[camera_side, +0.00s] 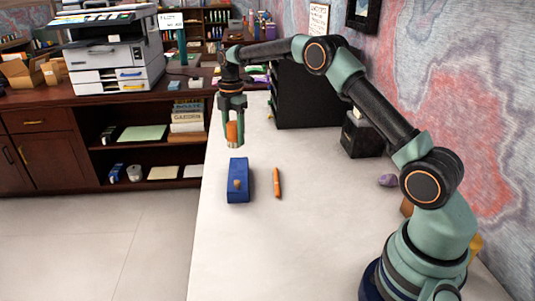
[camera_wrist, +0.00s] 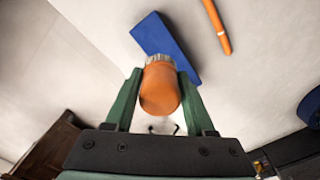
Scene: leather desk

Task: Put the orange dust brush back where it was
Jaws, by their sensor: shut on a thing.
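My gripper (camera_side: 233,133) is shut on the orange dust brush (camera_side: 232,131), and holds it above the desk near its left edge. In the wrist view the brush (camera_wrist: 160,90) sits between the two green fingers of my gripper (camera_wrist: 160,92), its pale bristles at the far end. A blue block (camera_side: 238,186) lies on the desk just in front of and below the brush in the side view, with a small brown spot or piece on it. The blue block also shows in the wrist view (camera_wrist: 165,42), partly hidden behind the brush.
An orange marker-like stick (camera_side: 277,183) lies right of the blue block; it also shows in the wrist view (camera_wrist: 217,26). A black rack (camera_side: 305,95) and a dark box (camera_side: 362,137) stand along the wall. A purple lump (camera_side: 388,180) lies nearby. The desk's front is clear.

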